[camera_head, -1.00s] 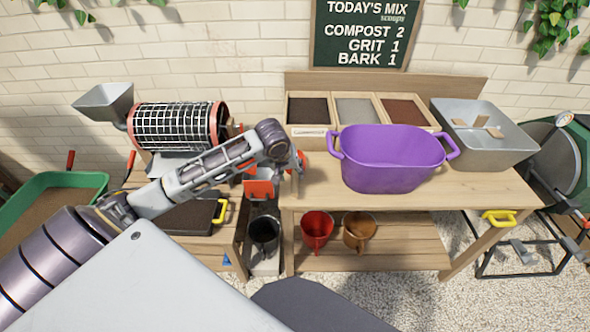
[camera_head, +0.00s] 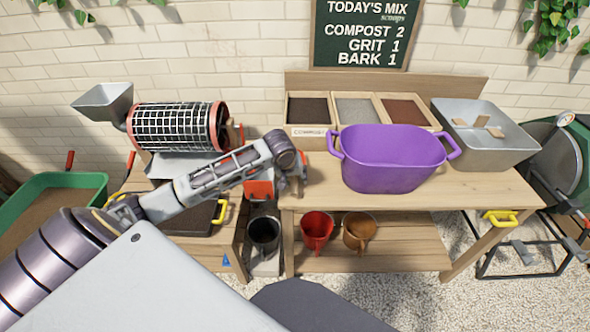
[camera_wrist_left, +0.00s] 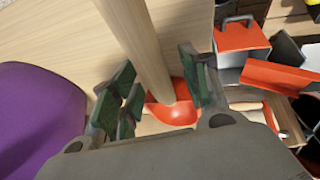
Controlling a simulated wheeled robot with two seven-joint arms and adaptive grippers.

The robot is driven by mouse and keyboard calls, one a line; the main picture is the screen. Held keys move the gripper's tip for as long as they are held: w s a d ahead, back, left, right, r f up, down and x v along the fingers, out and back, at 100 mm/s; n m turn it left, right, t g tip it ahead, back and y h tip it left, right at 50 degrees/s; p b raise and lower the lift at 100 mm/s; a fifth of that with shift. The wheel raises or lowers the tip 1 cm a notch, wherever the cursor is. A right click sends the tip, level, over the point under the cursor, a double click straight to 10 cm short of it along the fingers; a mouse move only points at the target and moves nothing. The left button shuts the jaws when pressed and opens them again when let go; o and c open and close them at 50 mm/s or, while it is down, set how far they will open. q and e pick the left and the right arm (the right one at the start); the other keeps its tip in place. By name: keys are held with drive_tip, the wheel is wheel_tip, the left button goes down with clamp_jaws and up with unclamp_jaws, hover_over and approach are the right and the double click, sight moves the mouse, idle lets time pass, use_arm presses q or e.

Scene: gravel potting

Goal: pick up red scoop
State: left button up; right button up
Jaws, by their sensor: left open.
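My right gripper is not in view.
A purple tub (camera_head: 391,165) stands on the bench. Orange-red parts (camera_wrist_left: 240,38) lie right of my fingers.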

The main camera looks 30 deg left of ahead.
use_arm(q)
clamp_jaws()
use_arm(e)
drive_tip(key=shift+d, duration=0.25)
use_arm(q)
drive_tip(key=shift+r, duration=0.1)
drive_tip(key=shift+r, duration=0.5)
wheel_tip(320, 180, up, 8)
drive_tip(key=shift+f+p, duration=0.1)
drive_tip(key=shift+p, duration=0.5)
drive_tip(key=shift+r, duration=0.45)
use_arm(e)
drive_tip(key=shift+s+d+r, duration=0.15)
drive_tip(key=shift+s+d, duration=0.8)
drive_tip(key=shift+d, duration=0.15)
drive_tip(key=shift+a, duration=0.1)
